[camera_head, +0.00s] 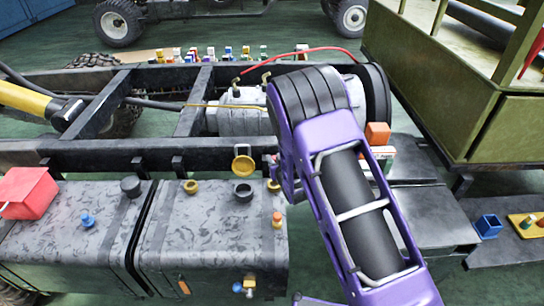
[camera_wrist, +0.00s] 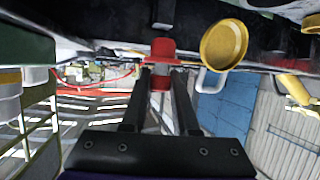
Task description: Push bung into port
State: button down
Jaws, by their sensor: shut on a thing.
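In the wrist view, my gripper (camera_wrist: 160,76) is shut on a red bung (camera_wrist: 162,50). The bung has a wide flange and sits between the two dark fingertips, with its narrower part between them. A dark grey cylindrical part (camera_wrist: 163,14) lies just beyond the bung, in line with it. I cannot tell whether this is the port, or whether the bung touches it. In the head view, my purple arm hides the gripper and the bung.
A round yellow cap (camera_wrist: 223,45) is close to the right of the bung; a yellow cap (camera_head: 243,165) also shows in the head view. Grey tanks (camera_head: 210,225) with small fittings stand along the black chassis rail (camera_head: 120,153). A red box (camera_head: 27,192) sits at left.

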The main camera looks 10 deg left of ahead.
jog(key=shift+a, duration=0.15)
jog(key=shift+f+b, duration=0.1)
jog(key=shift+b, duration=0.35)
notch_tip(320, 180, down, 3)
jog(key=shift+r+b, duration=0.1)
jog(key=shift+b, duration=1.05)
jog(key=shift+f, duration=1.4)
jog(key=shift+f, duration=1.35)
jog(key=shift+f, duration=0.15)
jog(key=c, duration=0.6)
grip_release()
jog(key=shift+s, duration=0.1)
